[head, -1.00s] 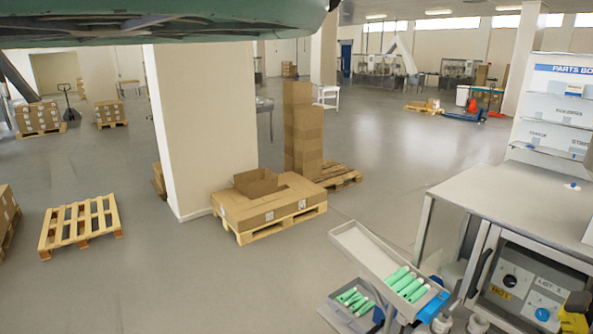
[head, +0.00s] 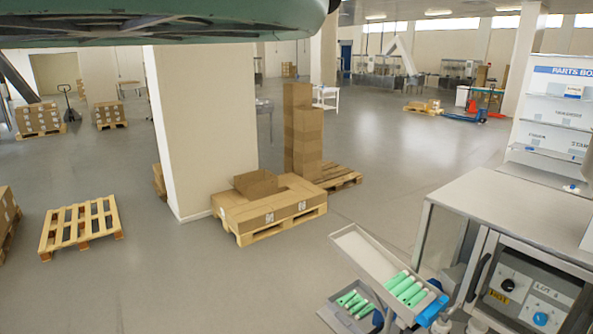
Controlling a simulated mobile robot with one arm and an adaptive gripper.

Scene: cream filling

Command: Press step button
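At the lower right in the head view stands a grey and white machine (head: 500,200) with a control panel (head: 525,290) on its front. The panel carries a black knob (head: 508,285) by a yellow label and a blue round control (head: 541,318) below and to its right. I cannot tell which of these, if any, is the step button. The lettering on the panel is too small to read surely. A sloping tray (head: 355,243) with several green tubes (head: 405,287) is left of the panel. My gripper is not in view.
A lower bin (head: 335,318) holds more green tubes. A white shelf rack (head: 553,105) stands behind the machine. Cartons on a pallet (head: 270,235) stand by a pillar (head: 203,125). An empty pallet (head: 82,228) lies left. The floor between is open.

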